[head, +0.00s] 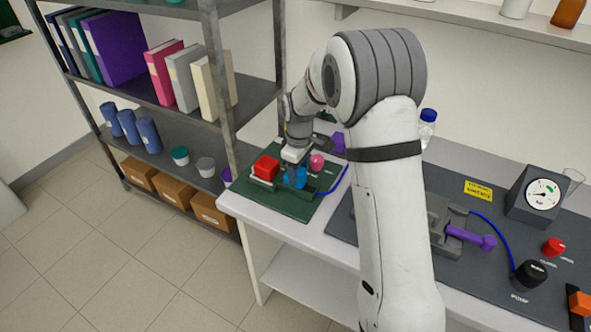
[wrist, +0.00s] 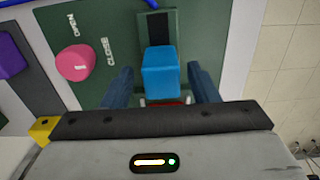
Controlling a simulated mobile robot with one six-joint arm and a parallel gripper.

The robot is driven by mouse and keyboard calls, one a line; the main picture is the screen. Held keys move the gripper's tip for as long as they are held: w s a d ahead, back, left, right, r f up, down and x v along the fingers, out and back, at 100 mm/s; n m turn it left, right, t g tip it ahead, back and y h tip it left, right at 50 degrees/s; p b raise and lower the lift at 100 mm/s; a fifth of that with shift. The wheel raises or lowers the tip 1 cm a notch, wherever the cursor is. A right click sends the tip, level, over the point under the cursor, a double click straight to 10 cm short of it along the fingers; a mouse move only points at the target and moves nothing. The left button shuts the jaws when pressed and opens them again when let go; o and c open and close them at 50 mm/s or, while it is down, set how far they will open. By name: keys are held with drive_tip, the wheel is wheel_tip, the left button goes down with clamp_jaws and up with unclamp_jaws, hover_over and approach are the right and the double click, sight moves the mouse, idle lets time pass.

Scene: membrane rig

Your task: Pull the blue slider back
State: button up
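The blue slider (wrist: 160,72) is a bright blue block on a dark track (wrist: 157,25) set in a green panel (wrist: 105,30). In the head view the slider (head: 299,177) is partly hidden under my gripper (head: 294,173), at the left end of the bench. In the wrist view my gripper (wrist: 160,77) is open. One dark finger is on each side of the slider, with a visible gap on both sides. The fingertips overlap the slider's lower part in the picture; I cannot tell their exact height against it.
A pink knob (wrist: 75,60) marked OPEN and CLOSE sits left of the slider. A red block (head: 266,168) is beside the slider on the panel. A purple part (wrist: 12,58) lies farther left. A metal shelf (head: 225,90) stands close to the bench's left end.

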drive_tip(key=shift+r, duration=0.1)
drive_tip(key=shift+w+r, duration=0.1)
drive_tip(key=shift+r, duration=0.2)
wheel_tip(320, 180, up, 6)
drive_tip(key=shift+r+b, duration=0.15)
drive_tip(key=shift+b, duration=0.55)
drive_tip(key=shift+r, duration=0.35)
